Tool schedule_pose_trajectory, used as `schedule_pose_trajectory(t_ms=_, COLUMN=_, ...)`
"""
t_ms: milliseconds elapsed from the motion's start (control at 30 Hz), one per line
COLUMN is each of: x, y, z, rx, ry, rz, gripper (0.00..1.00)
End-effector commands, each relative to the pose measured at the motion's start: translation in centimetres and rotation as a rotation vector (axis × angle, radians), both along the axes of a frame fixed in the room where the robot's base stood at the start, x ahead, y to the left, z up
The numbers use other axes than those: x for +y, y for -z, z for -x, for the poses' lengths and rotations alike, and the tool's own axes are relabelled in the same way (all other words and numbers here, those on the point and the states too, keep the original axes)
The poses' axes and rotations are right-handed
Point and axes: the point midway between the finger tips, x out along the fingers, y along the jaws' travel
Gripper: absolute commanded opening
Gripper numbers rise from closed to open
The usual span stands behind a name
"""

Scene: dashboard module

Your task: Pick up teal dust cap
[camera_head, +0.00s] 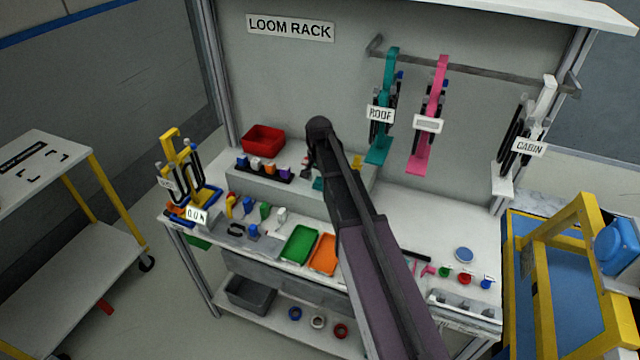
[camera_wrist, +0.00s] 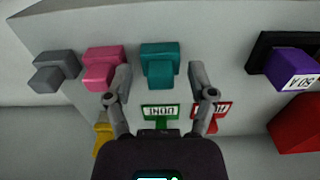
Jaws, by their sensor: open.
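The teal dust cap (camera_wrist: 160,62) sits on the pale raised shelf, in the upper middle of the wrist view. My gripper (camera_wrist: 158,80) is open and empty, with one finger on each side of the cap's lower part in the picture. I cannot tell whether the fingers are level with the cap or still above it. In the head view a small teal patch (camera_head: 318,184) shows beside my arm, which hides most of that spot.
A pink cap (camera_wrist: 103,66) stands close beside the left finger, with a grey cap (camera_wrist: 54,71) further left. A purple connector (camera_wrist: 292,66) in a black holder and a red bin (camera_wrist: 302,125) are at right. Green (camera_wrist: 160,113) and red (camera_wrist: 215,112) labelled tags lie below.

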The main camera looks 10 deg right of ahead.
Motion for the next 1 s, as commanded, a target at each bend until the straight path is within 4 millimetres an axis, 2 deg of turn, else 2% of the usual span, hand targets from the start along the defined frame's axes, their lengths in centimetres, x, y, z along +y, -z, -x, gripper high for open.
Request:
schedule_pose_trajectory(t_ms=100, x=-0.01, y=0.00, z=0.00, rx=0.000, ry=0.000, rz=0.000, gripper=0.71)
schedule_pose_trajectory(t_ms=133, x=-0.01, y=0.00, z=0.00, rx=0.000, ry=0.000, rz=0.000, gripper=0.66)
schedule_pose_trajectory(t_ms=200, x=-0.02, y=0.00, z=0.00, rx=0.000, ry=0.000, rz=0.000, gripper=0.45)
schedule_pose_trajectory(t_ms=267, x=-0.02, y=0.00, z=0.00, rx=0.000, ry=0.000, rz=0.000, gripper=0.30)
schedule_pose_trajectory(t_ms=300, x=-0.02, y=0.00, z=0.00, rx=0.000, ry=0.000, rz=0.000, gripper=0.19)
schedule_pose_trajectory(t_ms=333, x=-0.02, y=0.00, z=0.00, rx=0.000, ry=0.000, rz=0.000, gripper=0.13)
schedule_pose_trajectory(t_ms=767, x=-0.05, y=-0.06, z=0.00, rx=0.000, ry=0.001, rz=0.000, gripper=0.11)
schedule_pose_trajectory(t_ms=1000, x=-0.06, y=-0.78, z=-0.01, rx=0.000, ry=0.001, rz=0.000, gripper=0.11)
